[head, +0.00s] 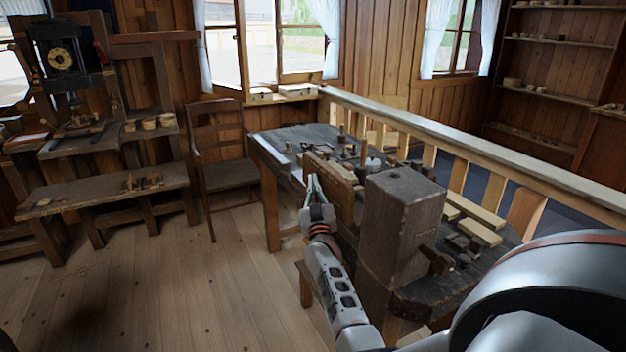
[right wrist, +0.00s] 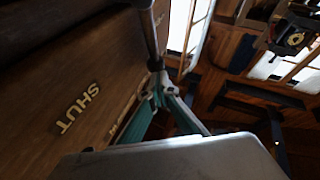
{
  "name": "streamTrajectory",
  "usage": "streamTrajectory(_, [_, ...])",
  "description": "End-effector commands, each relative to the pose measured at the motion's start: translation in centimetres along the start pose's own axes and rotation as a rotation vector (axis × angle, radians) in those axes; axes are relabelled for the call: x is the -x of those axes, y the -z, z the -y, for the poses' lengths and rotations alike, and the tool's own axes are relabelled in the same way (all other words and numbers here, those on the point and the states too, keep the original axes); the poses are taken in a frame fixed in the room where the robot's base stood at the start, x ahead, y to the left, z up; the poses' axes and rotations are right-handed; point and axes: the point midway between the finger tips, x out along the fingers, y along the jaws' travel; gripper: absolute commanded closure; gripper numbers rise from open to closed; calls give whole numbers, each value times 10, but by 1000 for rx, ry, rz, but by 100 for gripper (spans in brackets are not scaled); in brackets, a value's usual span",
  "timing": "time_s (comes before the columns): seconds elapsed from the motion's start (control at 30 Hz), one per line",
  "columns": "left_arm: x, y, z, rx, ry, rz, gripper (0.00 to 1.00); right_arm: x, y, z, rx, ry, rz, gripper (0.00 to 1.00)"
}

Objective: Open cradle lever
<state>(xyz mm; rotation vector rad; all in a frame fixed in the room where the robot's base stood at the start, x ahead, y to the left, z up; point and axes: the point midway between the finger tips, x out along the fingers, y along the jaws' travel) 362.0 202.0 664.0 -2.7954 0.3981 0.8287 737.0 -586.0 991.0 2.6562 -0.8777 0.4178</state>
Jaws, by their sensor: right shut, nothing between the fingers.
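My right gripper (head: 313,183) is beside the upright light-brown wooden board (head: 333,175) at the near left edge of the dark workbench. In the right wrist view the gripper's teal fingers (right wrist: 157,88) are shut and empty. Their tips are close to the lower end of a slim metal rod (right wrist: 148,35), which looks like the lever; I cannot tell whether they touch. A wooden face (right wrist: 60,85) beside the rod carries the word "SHUT" (right wrist: 78,108) in pale letters. In the head view the lever cannot be made out. My left gripper is not in view.
A tall dark wooden block (head: 395,225) stands on the bench just right of my right forearm. Small turned pieces and tools crowd the workbench (head: 290,135). A pale railing (head: 450,135) runs behind it. A chair (head: 222,160) stands farther left. The floor (head: 180,270) at left is clear.

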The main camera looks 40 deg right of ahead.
Motion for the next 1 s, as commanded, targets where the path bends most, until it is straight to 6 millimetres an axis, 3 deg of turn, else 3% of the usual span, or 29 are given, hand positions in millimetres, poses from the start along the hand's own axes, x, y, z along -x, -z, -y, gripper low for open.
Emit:
streamTrajectory(0.43, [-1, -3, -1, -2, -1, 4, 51, -19, -8, 7, 1, -1, -4, 100])
streamTrajectory(1.0, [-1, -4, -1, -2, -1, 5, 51, -21, -8, 8, 1, -1, -4, 100])
